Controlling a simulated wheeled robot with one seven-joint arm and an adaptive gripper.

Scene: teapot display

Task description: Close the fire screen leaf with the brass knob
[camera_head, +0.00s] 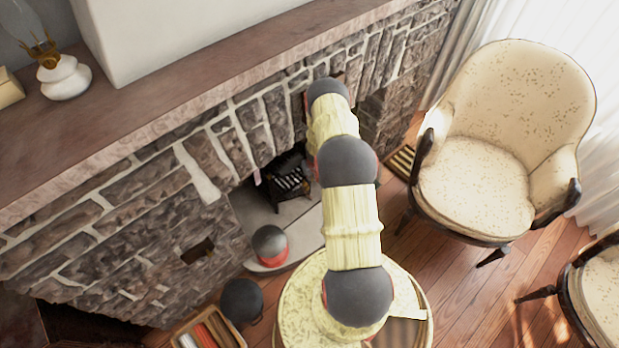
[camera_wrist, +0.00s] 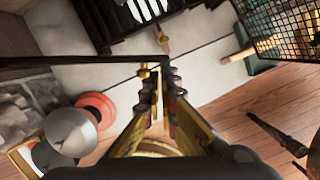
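In the wrist view my gripper (camera_wrist: 159,74) points forward with its two fingers close together. A narrow gap seems to lie between the tips, but whether they are shut or grip something is unclear. A dark thin bar (camera_wrist: 70,63), which looks like the edge of a fire screen leaf, runs from the left to the fingertips. A small brass knob (camera_wrist: 143,72) shows at that bar, just left of the tips; I cannot tell if they touch. In the head view my arm hides the gripper and the leaf.
A black grate (camera_head: 289,182) sits in the stone fireplace (camera_head: 90,245), beyond the pale hearth (camera_head: 258,215). A cream armchair (camera_head: 478,190) stands to the right. A box of books (camera_head: 206,330) is at the lower left. Wooden floor (camera_head: 455,285) is open before the armchair.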

